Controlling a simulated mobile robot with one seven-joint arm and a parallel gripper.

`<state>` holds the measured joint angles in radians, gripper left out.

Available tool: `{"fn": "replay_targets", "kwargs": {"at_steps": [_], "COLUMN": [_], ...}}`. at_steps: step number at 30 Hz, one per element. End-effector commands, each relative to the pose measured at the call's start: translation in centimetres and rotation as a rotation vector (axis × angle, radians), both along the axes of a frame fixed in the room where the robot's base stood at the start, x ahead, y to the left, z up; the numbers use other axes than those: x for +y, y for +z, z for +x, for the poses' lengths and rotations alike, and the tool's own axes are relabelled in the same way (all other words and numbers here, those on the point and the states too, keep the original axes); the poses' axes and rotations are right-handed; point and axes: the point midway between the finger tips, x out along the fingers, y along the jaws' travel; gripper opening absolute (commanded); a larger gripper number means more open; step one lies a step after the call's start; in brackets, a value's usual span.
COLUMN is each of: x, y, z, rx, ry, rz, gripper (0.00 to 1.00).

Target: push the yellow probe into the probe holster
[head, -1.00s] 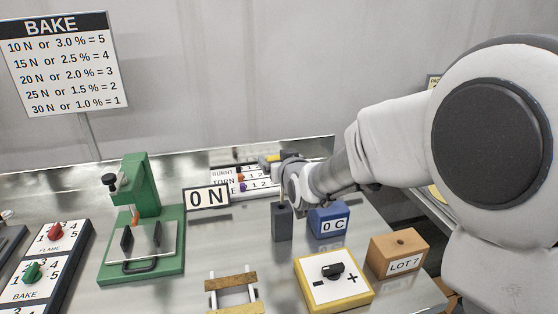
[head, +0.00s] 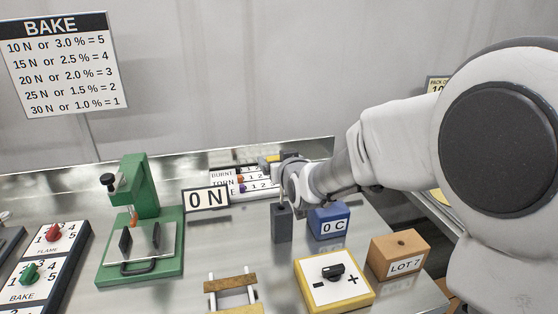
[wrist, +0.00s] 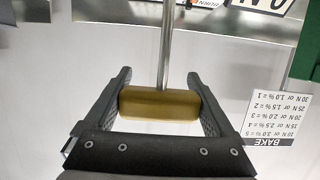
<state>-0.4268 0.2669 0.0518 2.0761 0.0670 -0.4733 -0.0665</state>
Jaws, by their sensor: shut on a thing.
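My gripper (wrist: 162,100) is shut on the yellow handle of the probe (wrist: 160,106), with one finger at each end of it. A thin metal rod runs from the handle out of the top of the wrist view. In the head view, my gripper (head: 276,158) is above the bench at the back, and a bit of the yellow handle (head: 267,160) shows at its left. A dark upright block (head: 281,226), which looks like the probe holster, stands below my wrist. A thin rod shows just above its top. I cannot tell whether the rod's tip is inside it.
A blue "0 C" box (head: 329,222) stands right of the dark block. A "0 N" sign (head: 206,199) and a green press (head: 144,240) are to the left. A yellow dial box (head: 333,281) and a "LOT 7" block (head: 398,256) are in front, at right.

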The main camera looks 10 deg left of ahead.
Motion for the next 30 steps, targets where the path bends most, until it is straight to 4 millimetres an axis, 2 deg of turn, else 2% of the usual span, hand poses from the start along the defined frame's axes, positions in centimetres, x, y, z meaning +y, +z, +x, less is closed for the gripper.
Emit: {"fn": "replay_targets", "kwargs": {"at_steps": [30], "x": [0.0], "y": [-2.5], "z": [0.0], "rx": [0.0], "ry": [0.0], "rz": [0.0], "gripper": [0.25]}}
